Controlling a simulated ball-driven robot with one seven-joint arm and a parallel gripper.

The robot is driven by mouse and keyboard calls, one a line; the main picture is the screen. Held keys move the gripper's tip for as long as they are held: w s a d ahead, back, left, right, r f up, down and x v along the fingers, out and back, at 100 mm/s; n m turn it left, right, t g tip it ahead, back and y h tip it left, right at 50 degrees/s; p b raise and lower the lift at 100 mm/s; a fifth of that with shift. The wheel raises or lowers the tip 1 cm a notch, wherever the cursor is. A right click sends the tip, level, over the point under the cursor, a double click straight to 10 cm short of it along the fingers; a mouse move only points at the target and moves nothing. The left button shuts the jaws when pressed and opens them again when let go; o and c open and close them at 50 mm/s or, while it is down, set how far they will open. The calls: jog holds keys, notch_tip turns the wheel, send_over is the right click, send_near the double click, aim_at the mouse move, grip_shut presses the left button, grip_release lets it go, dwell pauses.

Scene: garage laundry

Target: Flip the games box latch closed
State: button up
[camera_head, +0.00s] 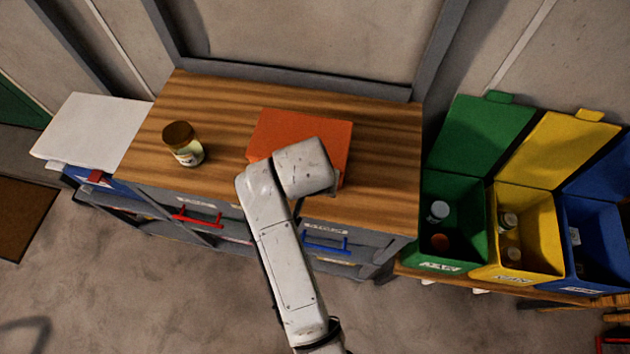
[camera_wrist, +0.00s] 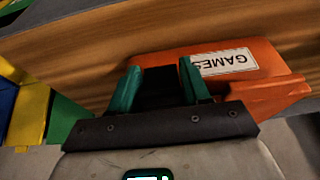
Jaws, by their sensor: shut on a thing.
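The orange games box (camera_head: 285,125) lies on the wooden worktop with its lid down. In the wrist view the box (camera_wrist: 245,92) shows its front with a white GAMES label (camera_wrist: 225,63), upside down. My gripper (camera_wrist: 158,75) is at the front of the box, its two green fingers on either side of a dark piece (camera_wrist: 162,88), which looks like the latch. The gripper is shut on it. The latch's exact position is hard to tell. In the head view my arm hides the gripper and the box's front right part.
A jar (camera_head: 183,145) with a brown lid stands left of the box on the worktop (camera_head: 385,150). Green (camera_head: 455,215), yellow (camera_head: 530,232) and blue (camera_head: 592,240) open bins stand to the right. Drawers with red and blue handles are below. A white lid (camera_head: 92,130) is at left.

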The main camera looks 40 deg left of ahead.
jog(key=o, duration=1)
jog(key=b+v, duration=0.1)
jog(key=v, duration=0.9)
jog(key=shift+s+d+r, duration=0.1)
jog(key=shift+s+r, duration=0.05)
jog(key=shift+r, duration=0.2)
